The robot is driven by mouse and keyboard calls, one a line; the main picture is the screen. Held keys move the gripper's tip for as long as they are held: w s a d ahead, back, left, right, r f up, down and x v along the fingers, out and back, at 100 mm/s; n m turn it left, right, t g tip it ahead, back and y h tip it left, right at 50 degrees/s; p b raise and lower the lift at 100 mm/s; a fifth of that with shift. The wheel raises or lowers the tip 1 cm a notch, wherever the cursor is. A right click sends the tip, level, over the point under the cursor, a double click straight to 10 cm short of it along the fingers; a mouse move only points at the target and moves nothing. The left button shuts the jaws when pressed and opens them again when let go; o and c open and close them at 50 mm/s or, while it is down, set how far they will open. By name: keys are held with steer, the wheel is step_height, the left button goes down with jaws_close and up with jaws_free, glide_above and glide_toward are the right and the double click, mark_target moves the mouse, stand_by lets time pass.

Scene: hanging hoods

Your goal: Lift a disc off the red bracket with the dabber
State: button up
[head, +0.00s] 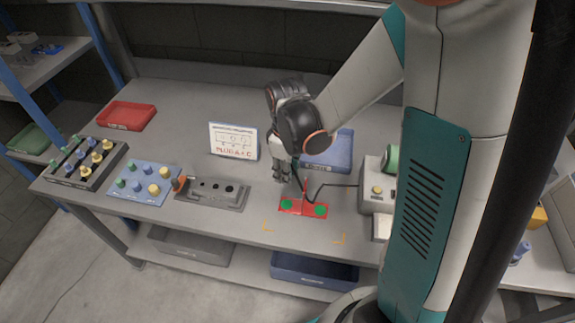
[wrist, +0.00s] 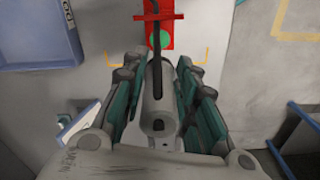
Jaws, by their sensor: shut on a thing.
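The red bracket (head: 303,209) lies flat near the front of the table. Two green discs are on it, a left one (head: 287,204) and a right one (head: 320,210). My gripper (head: 281,174) is just behind and above the bracket's left part. In the wrist view its fingers (wrist: 158,85) are shut on the grey dabber (wrist: 158,110). A black hose runs up from the dabber across the red bracket (wrist: 165,8), beside one green disc (wrist: 163,39). The other disc cannot be told in the wrist view. The dabber's working tip is hidden.
A grey machine box (head: 376,191) with the hose stands to the right. A sign (head: 233,141) and a blue tray (head: 330,152) stand behind. Yellow corner marks edge the clear front.

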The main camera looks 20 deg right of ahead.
mark_target(287, 205)
steer(key=shift+f+b, duration=4.25)
steer(key=shift+f, duration=2.05)
steer(key=shift+s+f+b, duration=0.1)
steer(key=shift+f+b, duration=0.15)
steer(key=shift+b, duration=0.3)
steer(key=shift+r, duration=0.1)
step_height(287, 205, up, 7)
steer(key=p, duration=0.5)
